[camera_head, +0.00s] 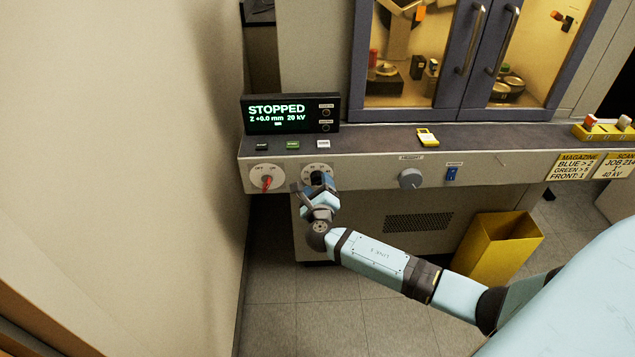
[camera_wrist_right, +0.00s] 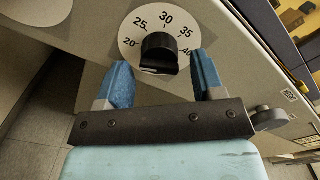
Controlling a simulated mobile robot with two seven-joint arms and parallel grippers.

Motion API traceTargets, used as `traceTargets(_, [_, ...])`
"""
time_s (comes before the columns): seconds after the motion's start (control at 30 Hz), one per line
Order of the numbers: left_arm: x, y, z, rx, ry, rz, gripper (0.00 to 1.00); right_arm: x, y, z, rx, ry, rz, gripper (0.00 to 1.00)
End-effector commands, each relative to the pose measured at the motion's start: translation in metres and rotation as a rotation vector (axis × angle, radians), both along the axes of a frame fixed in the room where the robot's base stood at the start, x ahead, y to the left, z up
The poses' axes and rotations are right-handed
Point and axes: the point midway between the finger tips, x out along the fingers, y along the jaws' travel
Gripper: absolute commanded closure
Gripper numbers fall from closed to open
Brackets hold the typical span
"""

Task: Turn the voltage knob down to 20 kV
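The voltage knob (camera_wrist_right: 159,52) is black and sits on a round white dial marked 20 to 40 in the right wrist view. I cannot clearly tell where its pointer stands. In the head view the dial (camera_head: 316,170) is partly hidden by my right gripper (camera_head: 319,183). The right gripper's blue fingers (camera_wrist_right: 161,66) are apart, one on each side of the knob, with visible gaps; it is not gripped. The display (camera_head: 290,114) reads STOPPED, Z +0.0 mm, 20 kV. My left gripper is not in view.
Left of the dial is an OFF/ON switch with a red handle (camera_head: 267,181). To the right are a grey knob (camera_head: 411,179) and a blue rocker switch (camera_head: 451,174). A yellow bin (camera_head: 494,248) stands on the floor. A wall rises at left.

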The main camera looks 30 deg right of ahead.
Motion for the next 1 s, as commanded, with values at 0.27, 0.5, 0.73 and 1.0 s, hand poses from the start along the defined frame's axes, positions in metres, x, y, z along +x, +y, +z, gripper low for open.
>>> traceTargets(0.27, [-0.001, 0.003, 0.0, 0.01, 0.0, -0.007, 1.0, 0.0, 0.0, 0.0, 0.002, 0.0, 0.001, 0.33])
traceTargets(0.5, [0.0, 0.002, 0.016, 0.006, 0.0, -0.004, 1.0, -0.02, 0.012, 0.003, 0.003, 0.001, 0.002, 0.33])
traceTargets(0.73, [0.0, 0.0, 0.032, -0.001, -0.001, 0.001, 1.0, -0.043, 0.027, 0.003, 0.003, 0.001, 0.002, 0.33])
traceTargets(1.0, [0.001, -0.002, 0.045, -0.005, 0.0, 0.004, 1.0, -0.066, 0.041, 0.002, 0.004, -0.001, 0.001, 0.33])
